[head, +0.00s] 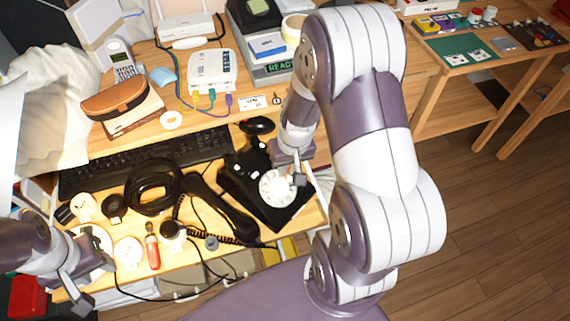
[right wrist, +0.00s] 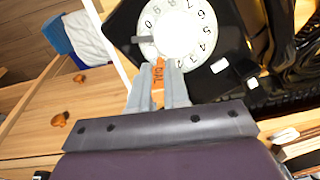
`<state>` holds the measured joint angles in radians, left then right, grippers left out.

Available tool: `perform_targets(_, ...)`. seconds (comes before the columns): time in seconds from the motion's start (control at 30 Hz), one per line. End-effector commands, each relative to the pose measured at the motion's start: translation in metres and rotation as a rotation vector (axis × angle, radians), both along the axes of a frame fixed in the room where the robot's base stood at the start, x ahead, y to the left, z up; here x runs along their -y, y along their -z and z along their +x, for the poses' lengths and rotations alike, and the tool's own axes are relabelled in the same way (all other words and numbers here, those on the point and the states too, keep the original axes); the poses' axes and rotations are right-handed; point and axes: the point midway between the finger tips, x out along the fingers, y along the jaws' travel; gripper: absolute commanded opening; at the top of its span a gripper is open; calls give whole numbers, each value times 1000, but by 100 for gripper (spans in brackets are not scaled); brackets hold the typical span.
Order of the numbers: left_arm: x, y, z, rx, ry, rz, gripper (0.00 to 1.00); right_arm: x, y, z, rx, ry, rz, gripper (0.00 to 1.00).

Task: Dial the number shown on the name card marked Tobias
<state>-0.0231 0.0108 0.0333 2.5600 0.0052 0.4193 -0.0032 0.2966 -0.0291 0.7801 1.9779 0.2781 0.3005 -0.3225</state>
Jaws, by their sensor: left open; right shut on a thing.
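The black rotary phone (head: 238,187) stands at the right front of the desk, its white dial (head: 279,188) facing up. The dial (right wrist: 180,28) with its black digits also shows in the right wrist view. Its black handset (head: 220,208) lies to the left of the phone body. My right gripper (head: 299,168) is at the dial's edge. My left gripper (head: 92,282) is open at the desk's front left. A small white card (head: 253,102) lies behind the phone; its writing is unreadable.
A cordless phone (head: 122,60), brown case (head: 119,99) and white router box (head: 211,70) stand behind. Floor (head: 495,215) is clear at right.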

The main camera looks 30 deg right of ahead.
Motion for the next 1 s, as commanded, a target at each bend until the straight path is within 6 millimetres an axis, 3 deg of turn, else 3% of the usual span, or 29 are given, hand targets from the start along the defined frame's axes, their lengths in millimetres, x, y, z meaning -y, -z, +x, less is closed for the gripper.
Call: perform_targets(1.0, 0, 16, 0, 0, 0, 0, 43, 6, 11, -21, -1, 2, 1, 0)
